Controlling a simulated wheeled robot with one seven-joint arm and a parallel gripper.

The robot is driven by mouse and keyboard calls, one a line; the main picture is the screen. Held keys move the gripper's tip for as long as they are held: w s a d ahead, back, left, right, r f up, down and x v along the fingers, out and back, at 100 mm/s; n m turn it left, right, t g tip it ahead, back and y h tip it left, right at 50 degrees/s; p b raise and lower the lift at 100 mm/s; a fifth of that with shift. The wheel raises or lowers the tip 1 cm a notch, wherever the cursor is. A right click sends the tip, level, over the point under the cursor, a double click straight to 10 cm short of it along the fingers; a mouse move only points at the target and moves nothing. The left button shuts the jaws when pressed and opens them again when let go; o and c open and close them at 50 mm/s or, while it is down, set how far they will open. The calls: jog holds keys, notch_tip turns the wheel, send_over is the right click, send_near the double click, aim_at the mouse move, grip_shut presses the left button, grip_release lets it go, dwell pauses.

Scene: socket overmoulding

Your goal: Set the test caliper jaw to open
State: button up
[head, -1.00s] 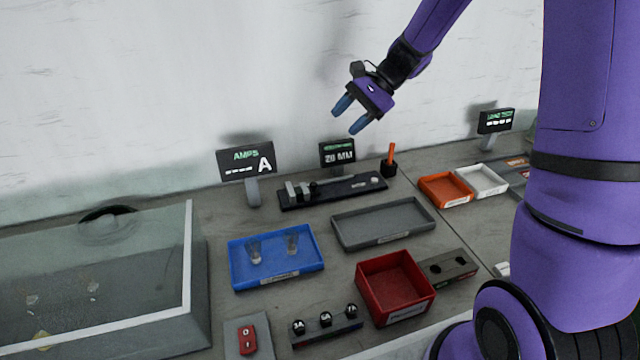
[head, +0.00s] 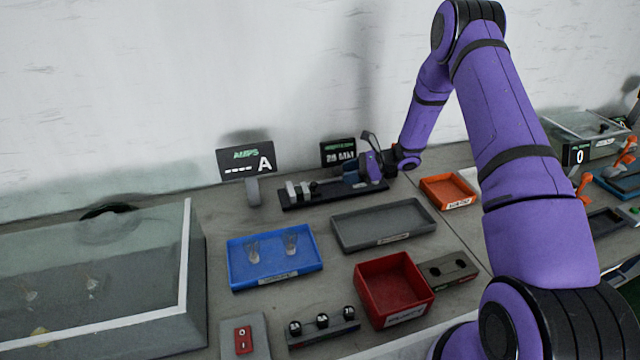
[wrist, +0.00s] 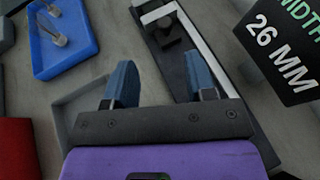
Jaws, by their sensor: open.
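The test caliper (head: 298,196) is a long black base with pale upright jaw pieces at its left end, at the back of the bench. In the wrist view its dark base and pale metal bar (wrist: 197,35) run diagonally, with a black block on it. The width display (head: 338,151) behind it reads 26 MM in the wrist view (wrist: 285,45). My gripper (head: 350,172) is low over the right part of the caliper. In the wrist view my gripper (wrist: 163,84) is open, its blue fingers apart with nothing between them. I cannot tell whether a finger touches the caliper.
A grey tray (head: 384,243), a blue tray (head: 275,284) with two clear pieces and a red bin (head: 430,292) lie in front. An orange tray (head: 446,180) is to the right. The AMPS display (head: 245,158) stands left. A glass-topped box (head: 190,270) fills the left.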

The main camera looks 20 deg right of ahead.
aim_at(319, 191)
jog(key=shift+m+t, duration=0.3)
jog(key=x, duration=0.3)
jog(key=f+x, duration=0.1)
jog(key=x, duration=0.7)
jog(key=shift+d+f, duration=0.3)
jog(key=shift+c, duration=0.3)
